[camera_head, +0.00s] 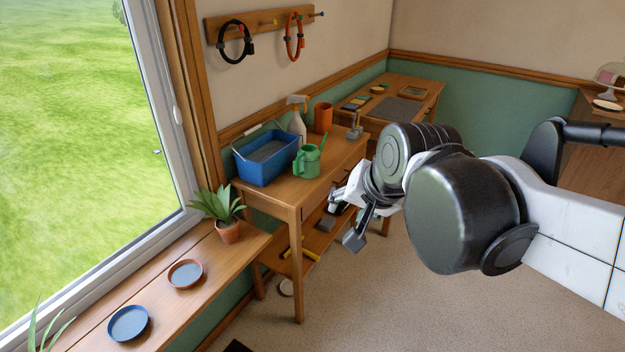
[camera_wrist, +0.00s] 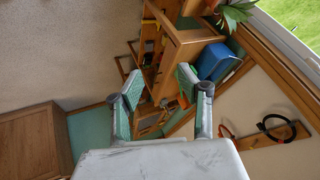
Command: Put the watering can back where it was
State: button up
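The green watering can (camera_head: 308,162) stands upright on the wooden side table (camera_head: 284,198), at the front right of a blue tub (camera_head: 266,160). My gripper (camera_head: 350,222) is in the air to the right of the table and lower in the picture than the can, apart from it. In the wrist view my gripper (camera_wrist: 158,88) has its two fingers spread wide with nothing between them. The blue tub shows beyond the right finger there (camera_wrist: 214,62); the can is mostly hidden or too small to tell.
The windowsill (camera_head: 214,262) holds a potted plant (camera_head: 228,228), an orange-rimmed saucer (camera_head: 185,274) and a blue saucer (camera_head: 128,323). A spray bottle (camera_head: 297,122) and orange pot (camera_head: 323,117) stand behind the can. A desk (camera_head: 425,88) is farther back. The carpet is open.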

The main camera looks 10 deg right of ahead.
jog(key=s+f+n, duration=0.3)
jog(key=s+n, duration=0.2)
jog(key=s, duration=0.3)
jog(key=shift+s+d+n+h, duration=0.2)
jog(key=shift+d+n+h, duration=0.2)
notch_tip(320, 180, up, 3)
jog(key=p, duration=0.3)
